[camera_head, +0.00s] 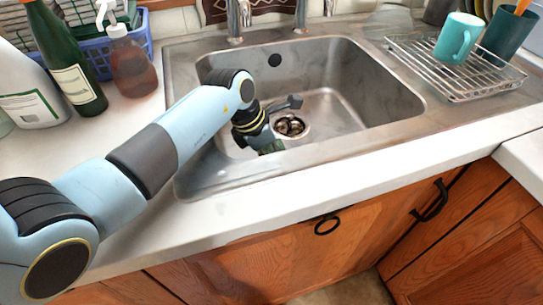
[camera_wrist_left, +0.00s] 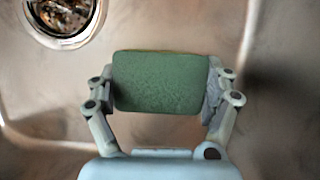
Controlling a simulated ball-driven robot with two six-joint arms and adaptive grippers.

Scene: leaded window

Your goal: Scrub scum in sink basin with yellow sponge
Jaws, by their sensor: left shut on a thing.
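The steel sink basin (camera_head: 345,105) fills the middle of the head view, with dull marks on its walls. My left gripper (camera_wrist_left: 162,88) is down inside the basin, shut on a sponge (camera_wrist_left: 160,82). The sponge shows a green face in the left wrist view, with a thin yellowish strip at its far edge. My right gripper is not in view.
A green bottle (camera_head: 66,62), a soap dispenser (camera_head: 130,65) and a white jug (camera_head: 27,90) stand left of the sink. A wire rack (camera_head: 455,68) with a teal mug (camera_head: 457,38) stands right. The faucet (camera_head: 236,20) is behind. The basin's right side is clear.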

